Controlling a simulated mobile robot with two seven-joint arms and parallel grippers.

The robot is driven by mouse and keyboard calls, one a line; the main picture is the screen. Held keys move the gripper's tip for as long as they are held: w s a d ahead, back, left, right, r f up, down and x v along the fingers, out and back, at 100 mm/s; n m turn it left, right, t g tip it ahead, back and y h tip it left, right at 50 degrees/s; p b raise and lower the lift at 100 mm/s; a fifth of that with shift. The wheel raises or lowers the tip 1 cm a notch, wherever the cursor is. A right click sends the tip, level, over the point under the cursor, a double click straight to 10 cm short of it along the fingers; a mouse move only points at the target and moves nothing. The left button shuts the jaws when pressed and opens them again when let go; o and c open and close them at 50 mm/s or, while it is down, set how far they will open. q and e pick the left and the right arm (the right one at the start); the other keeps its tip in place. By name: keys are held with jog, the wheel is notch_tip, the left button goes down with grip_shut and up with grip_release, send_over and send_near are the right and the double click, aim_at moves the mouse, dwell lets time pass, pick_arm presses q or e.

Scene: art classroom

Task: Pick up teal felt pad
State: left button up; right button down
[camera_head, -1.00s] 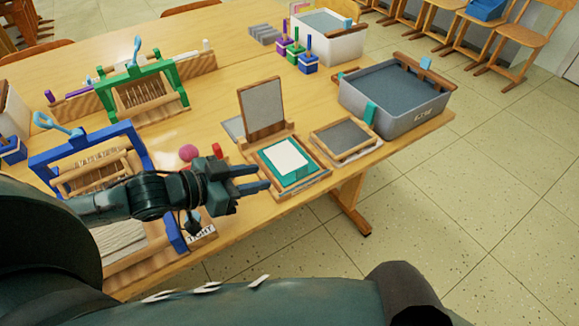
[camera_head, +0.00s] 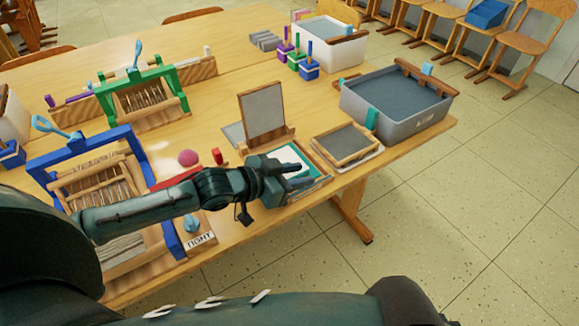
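The teal felt pad (camera_head: 311,166) lies in a wooden frame near the front edge of the table, with a white sheet (camera_head: 290,156) on top of it. Only part of its teal border shows; my gripper hides the near left part. My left gripper (camera_head: 304,175) reaches in from the left and is over the near side of the pad. Its two fingers look apart, with nothing seen between them. I cannot tell whether they touch the pad. My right gripper is not in view.
An upright screen (camera_head: 262,110) stands just behind the pad. A framed screen (camera_head: 346,144) lies to its right, with a grey water tub (camera_head: 408,118) beyond. Blue (camera_head: 130,140) and green (camera_head: 150,95) looms stand left. A pink ball (camera_head: 188,158) lies behind my arm.

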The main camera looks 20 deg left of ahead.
pick_arm(q)
jog(key=shift+x, duration=0.9)
jog(key=shift+c, duration=0.2)
grip_shut()
